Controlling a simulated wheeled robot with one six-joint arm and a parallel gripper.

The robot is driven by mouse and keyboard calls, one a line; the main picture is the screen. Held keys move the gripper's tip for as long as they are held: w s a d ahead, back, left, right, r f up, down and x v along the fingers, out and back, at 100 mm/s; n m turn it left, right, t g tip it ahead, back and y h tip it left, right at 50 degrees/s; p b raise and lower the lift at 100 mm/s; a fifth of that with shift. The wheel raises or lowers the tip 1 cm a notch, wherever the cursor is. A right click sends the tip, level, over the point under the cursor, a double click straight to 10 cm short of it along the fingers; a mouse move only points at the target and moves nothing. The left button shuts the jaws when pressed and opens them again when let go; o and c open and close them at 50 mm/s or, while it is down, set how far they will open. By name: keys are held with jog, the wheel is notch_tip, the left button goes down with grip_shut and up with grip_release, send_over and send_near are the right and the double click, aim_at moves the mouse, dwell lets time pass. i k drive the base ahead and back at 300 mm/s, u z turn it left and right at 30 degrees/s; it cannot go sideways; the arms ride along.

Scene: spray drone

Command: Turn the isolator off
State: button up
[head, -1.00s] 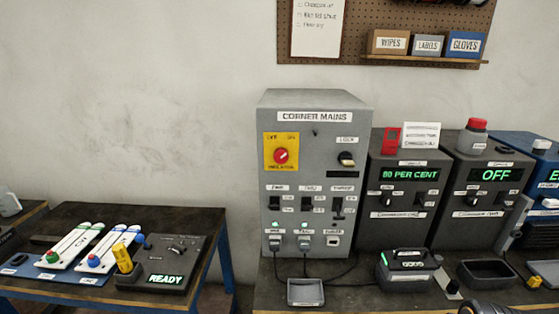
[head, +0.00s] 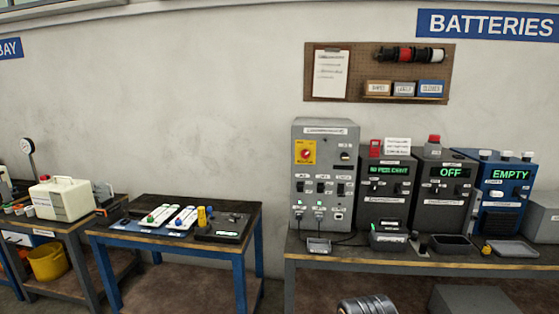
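The isolator (head: 305,153) is a red rotary knob on a yellow plate. It sits at the upper left of the front of the grey corner mains cabinet (head: 325,128), which stands on the right bench. The knob is too small in the head view to tell which way it points. A dark, rounded, ribbed part at the bottom edge, in front of the bench, looks like part of my arm. My gripper's fingers are not in view, and nothing touches the isolator.
The cabinet also has a key lock (head: 345,155), a row of switches and plugged cables. Dark units (head: 387,207) and a blue unit (head: 508,173) stand to its right. A small grey tray (head: 319,246) lies in front. A lower blue-legged table (head: 150,243) stands left, with a gap between.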

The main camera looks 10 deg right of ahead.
aim_at(305, 154)
jog(key=u, duration=0.75)
jog(key=i, duration=1.6)
jog(key=z, duration=0.2)
